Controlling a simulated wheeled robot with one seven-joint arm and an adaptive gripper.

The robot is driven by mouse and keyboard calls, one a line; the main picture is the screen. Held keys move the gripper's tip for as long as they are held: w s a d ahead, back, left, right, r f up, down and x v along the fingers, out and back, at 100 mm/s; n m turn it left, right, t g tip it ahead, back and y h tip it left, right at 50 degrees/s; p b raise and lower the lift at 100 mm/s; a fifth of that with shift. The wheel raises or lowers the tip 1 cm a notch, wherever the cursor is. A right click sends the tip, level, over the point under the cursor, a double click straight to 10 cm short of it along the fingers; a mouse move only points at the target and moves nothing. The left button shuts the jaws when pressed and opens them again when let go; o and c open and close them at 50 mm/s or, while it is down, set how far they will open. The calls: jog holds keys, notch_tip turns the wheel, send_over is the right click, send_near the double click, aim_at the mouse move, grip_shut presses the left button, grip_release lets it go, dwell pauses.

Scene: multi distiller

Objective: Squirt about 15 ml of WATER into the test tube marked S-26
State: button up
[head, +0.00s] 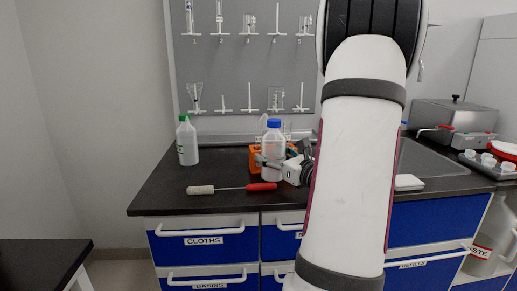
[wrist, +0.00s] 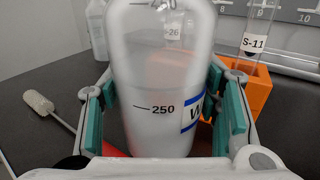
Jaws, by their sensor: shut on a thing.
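A clear bottle with a blue cap (head: 273,145) stands upright above the counter's middle. My gripper (head: 273,163) is shut around its body. In the wrist view the bottle (wrist: 155,75) fills the middle between my teal finger pads, with a "250" mark and a blue-edged label of which only "W" shows. The S-26 label (wrist: 173,32) shows behind the bottle, seen through its wall; its tube is mostly hidden. A tube marked S-11 (wrist: 253,43) stands in the orange rack (wrist: 258,92) to the right. In the head view the rack (head: 255,158) is partly hidden.
A brush with a red handle (head: 262,187) lies at the counter's front. A green-capped bottle (head: 187,143) stands at the left. Glassware hangs on the grey pegboard (head: 235,65). A sink (head: 430,158) and a metal device (head: 455,118) are at the right. The left counter is mostly clear.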

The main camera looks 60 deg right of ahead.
aim_at(273, 136)
jog(key=shift+r, duration=0.15)
jog(key=shift+r+p, duration=2.1)
jog(key=shift+r, duration=0.85)
jog(key=shift+f, duration=0.1)
